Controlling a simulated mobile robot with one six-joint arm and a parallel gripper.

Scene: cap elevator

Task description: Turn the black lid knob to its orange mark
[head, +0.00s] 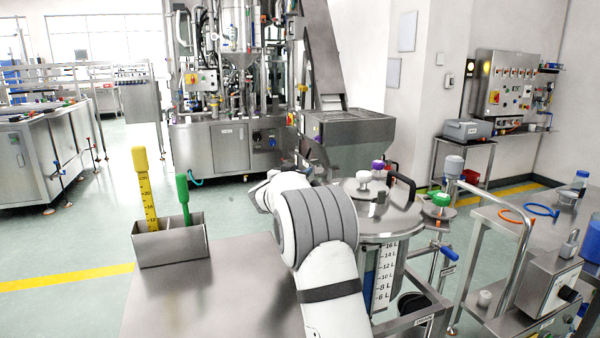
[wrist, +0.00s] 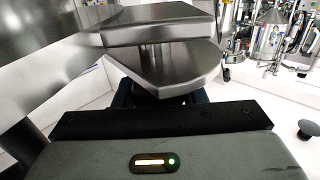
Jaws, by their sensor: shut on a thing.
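The steel tank (head: 375,228) stands to the right of my arm in the head view, under a round steel lid.
A steel bin (head: 160,245) with yellow and green tools stands on the table (head: 215,300) at left. A steel hopper (head: 345,130) is behind the arm. A railed cart (head: 480,235) with rings and bottles stands at right. The table front is clear.

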